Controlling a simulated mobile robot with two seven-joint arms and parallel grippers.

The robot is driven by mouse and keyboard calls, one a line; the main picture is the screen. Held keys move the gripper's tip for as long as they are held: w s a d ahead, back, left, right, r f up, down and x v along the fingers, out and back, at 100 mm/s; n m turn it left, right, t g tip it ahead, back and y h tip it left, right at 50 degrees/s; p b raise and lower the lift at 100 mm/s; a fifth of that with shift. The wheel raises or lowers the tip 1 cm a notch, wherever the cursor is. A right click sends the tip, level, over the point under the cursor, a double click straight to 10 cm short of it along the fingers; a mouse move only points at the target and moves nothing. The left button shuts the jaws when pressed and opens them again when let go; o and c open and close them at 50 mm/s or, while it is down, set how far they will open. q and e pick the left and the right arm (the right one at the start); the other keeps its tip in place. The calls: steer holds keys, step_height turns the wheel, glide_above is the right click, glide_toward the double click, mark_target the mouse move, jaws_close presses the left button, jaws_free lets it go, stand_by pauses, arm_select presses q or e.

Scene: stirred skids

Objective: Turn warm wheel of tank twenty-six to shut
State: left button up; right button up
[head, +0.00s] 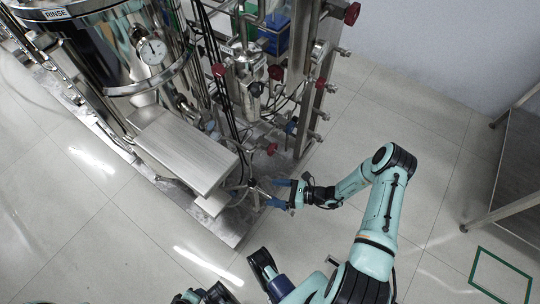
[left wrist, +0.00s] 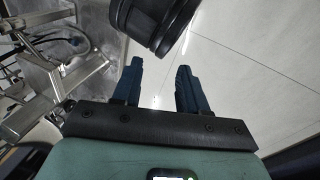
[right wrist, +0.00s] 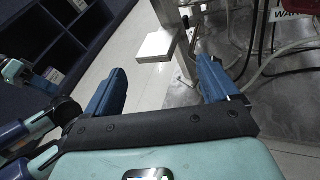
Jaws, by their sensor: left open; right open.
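The skid (head: 285,90) carries several small red wheels, among them one low at the front (head: 271,149) and one at the upper right (head: 351,13). I cannot read in the head view which is the warm wheel. My right gripper (head: 272,193) is open and empty, low beside the skid's front corner, apart from the wheels. My left gripper (left wrist: 158,75) is open and empty above the floor.
A steel tank (head: 125,50) with a "RINSE" label and a round gauge (head: 153,51) stands at the left. A steel step or box (head: 185,145) juts out in front. A metal table (head: 515,170) stands at the right. The floor between is clear.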

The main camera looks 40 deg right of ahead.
mark_target(275, 149)
steer(key=w+d+r+m+t+h+b, duration=0.1)
steer(key=w+d+m+t+h, duration=0.15)
steer(key=d, duration=0.45)
steer(key=w+d+m+t+h+b, duration=0.1)
steer(key=d+m+t+h, duration=0.25)
steer(key=d, duration=0.35)
steer(key=shift+n+y, duration=0.3)
steer(key=shift+n, duration=0.2)
steer(key=b+x, duration=0.2)
steer(key=x, duration=0.9)
steer(key=shift+w+a, duration=0.15)
steer(key=shift+a, duration=0.05)
steer(key=shift+b+x, duration=0.3)
steer(key=shift+x, duration=0.5)
arm_select(q)
steer(key=w+a+f, duration=0.2)
steer(key=w+f, duration=0.2)
steer(key=f, duration=0.2)
steer(key=shift+f+t+y, duration=0.3)
steer(key=shift+t+y, duration=0.1)
arm_select(e)
steer(key=shift+r, duration=0.1)
steer(key=shift+c, duration=0.3)
steer(key=c, duration=1)
